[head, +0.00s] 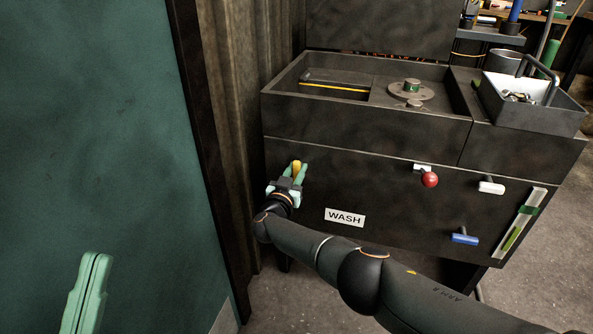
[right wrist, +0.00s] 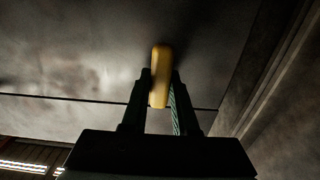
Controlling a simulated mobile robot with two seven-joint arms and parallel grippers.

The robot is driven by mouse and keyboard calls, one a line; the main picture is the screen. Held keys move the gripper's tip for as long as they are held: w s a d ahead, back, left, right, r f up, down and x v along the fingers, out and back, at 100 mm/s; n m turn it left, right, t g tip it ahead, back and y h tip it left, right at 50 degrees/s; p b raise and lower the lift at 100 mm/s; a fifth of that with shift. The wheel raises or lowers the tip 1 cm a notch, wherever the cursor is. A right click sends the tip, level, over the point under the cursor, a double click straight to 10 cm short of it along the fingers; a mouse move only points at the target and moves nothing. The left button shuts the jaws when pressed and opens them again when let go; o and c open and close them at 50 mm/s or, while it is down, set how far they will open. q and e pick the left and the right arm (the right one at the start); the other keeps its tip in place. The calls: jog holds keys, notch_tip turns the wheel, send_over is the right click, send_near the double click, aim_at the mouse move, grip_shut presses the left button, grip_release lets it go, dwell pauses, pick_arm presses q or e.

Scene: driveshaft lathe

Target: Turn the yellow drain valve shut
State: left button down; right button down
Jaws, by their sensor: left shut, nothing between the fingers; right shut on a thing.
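The yellow drain valve handle (head: 297,167) is on the left of the wash station's front panel. My right gripper (head: 293,178) is at it, with its fingers on both sides of the handle. In the right wrist view the handle (right wrist: 160,75) stands between the fingertips (right wrist: 160,90), its long side nearly upright in the picture. The right gripper is shut on it. The valve body behind the handle is hidden. My left gripper (head: 88,292) is at the lower left of the head view, shut and empty, far from the valve.
The panel also carries a red knob (head: 430,180), a white handle (head: 491,187), a blue handle (head: 465,237), a sight gauge (head: 519,226) and a WASH label (head: 345,217). A green panel (head: 90,130) fills the left.

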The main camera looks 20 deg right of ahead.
jog(key=shift+f+m, duration=0.1)
jog(key=shift+m, duration=0.3)
jog(key=shift+s+m, duration=0.1)
jog(key=shift+m, duration=0.4)
jog(key=m, duration=0.1)
jog(key=m+b, duration=0.1)
jog(key=m, duration=0.1)
jog(key=shift+d+f+m, duration=0.15)
jog(key=shift+m, duration=0.15)
jog(key=m+b, duration=0.2)
jog(key=m, duration=0.3)
jog(key=shift+s+f, duration=0.15)
jog(key=m, duration=0.4)
jog(key=shift+d+b, duration=0.1)
jog(key=shift+b, duration=0.3)
jog(key=shift+f+m, duration=0.1)
jog(key=shift+m, duration=1.6)
jog(key=c, duration=0.7)
grip_release()
